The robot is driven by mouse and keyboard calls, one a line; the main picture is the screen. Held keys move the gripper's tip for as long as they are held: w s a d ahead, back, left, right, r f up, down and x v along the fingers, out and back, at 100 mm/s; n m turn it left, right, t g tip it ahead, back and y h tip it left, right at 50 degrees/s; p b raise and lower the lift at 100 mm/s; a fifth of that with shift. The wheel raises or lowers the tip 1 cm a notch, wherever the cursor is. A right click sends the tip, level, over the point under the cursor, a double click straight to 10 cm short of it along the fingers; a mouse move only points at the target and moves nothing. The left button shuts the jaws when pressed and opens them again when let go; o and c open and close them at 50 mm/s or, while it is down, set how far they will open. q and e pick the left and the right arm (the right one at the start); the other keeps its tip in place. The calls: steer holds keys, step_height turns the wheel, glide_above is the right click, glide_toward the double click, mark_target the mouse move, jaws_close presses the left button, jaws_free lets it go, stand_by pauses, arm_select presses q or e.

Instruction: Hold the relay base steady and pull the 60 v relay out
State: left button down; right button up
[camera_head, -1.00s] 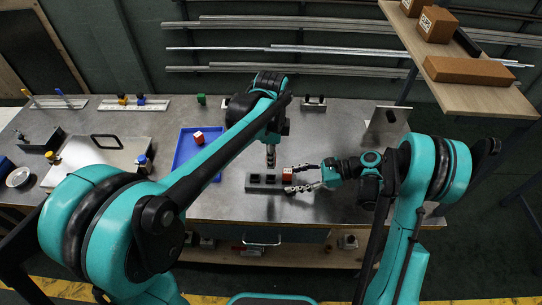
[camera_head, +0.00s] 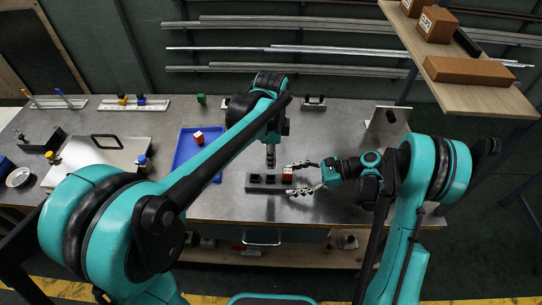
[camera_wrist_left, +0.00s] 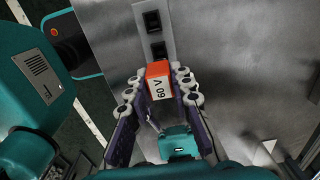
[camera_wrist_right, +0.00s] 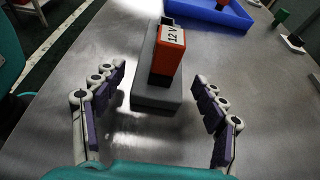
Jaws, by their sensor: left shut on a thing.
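The grey relay base (camera_head: 262,189) lies on the metal table. Two empty black sockets show in the left wrist view. An orange relay (camera_head: 287,174) marked 12 V stands on the base's right end; it also shows in the right wrist view (camera_wrist_right: 168,58). My left gripper (camera_head: 270,165) is above the base, shut on the orange 60 V relay (camera_wrist_left: 158,82), which hides the base's end in that wrist view. In the head view the fingers hide this relay. My right gripper (camera_head: 296,179) is open at the base's right end, one finger on each side, apart from it.
A blue tray (camera_head: 181,159) with a red block (camera_head: 199,137) lies left of the base. A green block (camera_head: 201,99) and small fixtures line the back. A wooden shelf (camera_head: 480,92) overhangs at the right.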

steer(key=v, duration=1.2)
steer(key=shift+d, duration=0.1)
steer(key=shift+f, duration=0.1)
